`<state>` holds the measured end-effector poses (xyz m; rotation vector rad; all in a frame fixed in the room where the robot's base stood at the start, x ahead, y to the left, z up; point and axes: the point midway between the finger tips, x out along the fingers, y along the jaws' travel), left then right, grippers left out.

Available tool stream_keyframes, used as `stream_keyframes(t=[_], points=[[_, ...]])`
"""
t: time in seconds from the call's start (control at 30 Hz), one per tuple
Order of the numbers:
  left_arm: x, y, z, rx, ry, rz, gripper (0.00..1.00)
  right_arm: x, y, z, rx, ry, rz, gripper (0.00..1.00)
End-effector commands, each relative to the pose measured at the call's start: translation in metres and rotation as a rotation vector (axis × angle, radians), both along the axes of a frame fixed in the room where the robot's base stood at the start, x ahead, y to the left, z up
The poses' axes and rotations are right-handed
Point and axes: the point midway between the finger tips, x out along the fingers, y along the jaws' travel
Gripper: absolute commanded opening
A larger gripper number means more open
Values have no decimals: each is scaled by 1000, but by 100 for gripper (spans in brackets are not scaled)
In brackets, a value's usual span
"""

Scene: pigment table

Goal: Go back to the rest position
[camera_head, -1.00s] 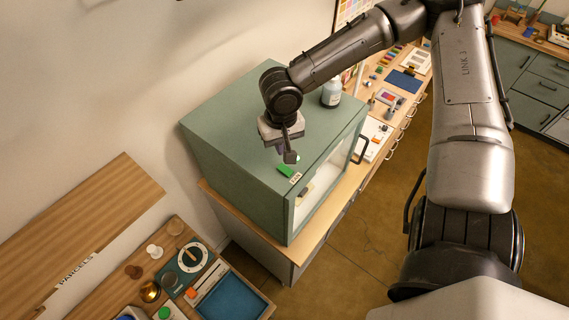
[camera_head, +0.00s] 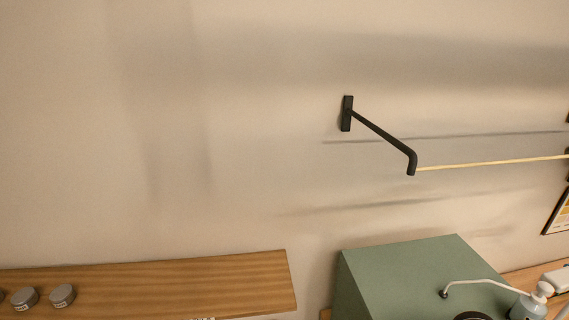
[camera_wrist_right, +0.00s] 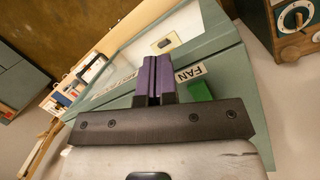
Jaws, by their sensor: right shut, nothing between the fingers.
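My right gripper (camera_wrist_right: 154,80) shows in the right wrist view with its purple fingers shut together and nothing between them. It is over the green cabinet, close to the label reading FAN (camera_wrist_right: 190,72). A green block (camera_wrist_right: 200,91) lies just right of the fingers, partly hidden by the gripper body. In the head view, a dark rounded part at the bottom edge may be my right arm; the right gripper itself is not seen there. My left gripper is in neither view.
The green cabinet (camera_head: 410,270) stands at the lower right of the head view, with a spouted bottle (camera_head: 528,306) by it. A wooden shelf (camera_head: 150,285) with small grey tins is at lower left. A black wall bracket (camera_head: 380,130) holds a thin rod.

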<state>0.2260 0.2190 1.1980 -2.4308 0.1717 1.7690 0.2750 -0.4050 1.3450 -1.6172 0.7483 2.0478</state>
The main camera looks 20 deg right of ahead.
Motion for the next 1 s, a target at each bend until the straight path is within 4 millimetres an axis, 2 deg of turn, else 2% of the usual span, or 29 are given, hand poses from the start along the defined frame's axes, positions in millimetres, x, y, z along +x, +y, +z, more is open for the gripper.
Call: stream_keyframes(t=[0.03, 0.1, 0.2, 0.3, 0.47, 0.7, 0.83, 1.0], points=[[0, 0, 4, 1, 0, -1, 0, -17, 4, -11, 20, 23, 17, 0], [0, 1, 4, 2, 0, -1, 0, -33, 6, -26, 36, 29, 57, 0], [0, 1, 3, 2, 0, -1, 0, -48, 13, -51, 72, -7, 139, 0], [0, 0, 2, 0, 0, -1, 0, -55, 23, -75, 106, -73, 232, 0], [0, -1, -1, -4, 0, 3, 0, -61, 46, -109, 144, -187, 378, 0], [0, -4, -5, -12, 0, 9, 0, -63, 98, -147, 138, -364, 594, 0], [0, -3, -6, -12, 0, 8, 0, -61, 127, -158, 105, -436, 691, 0], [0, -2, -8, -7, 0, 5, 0, -56, 159, -161, 53, -491, 786, 0]])
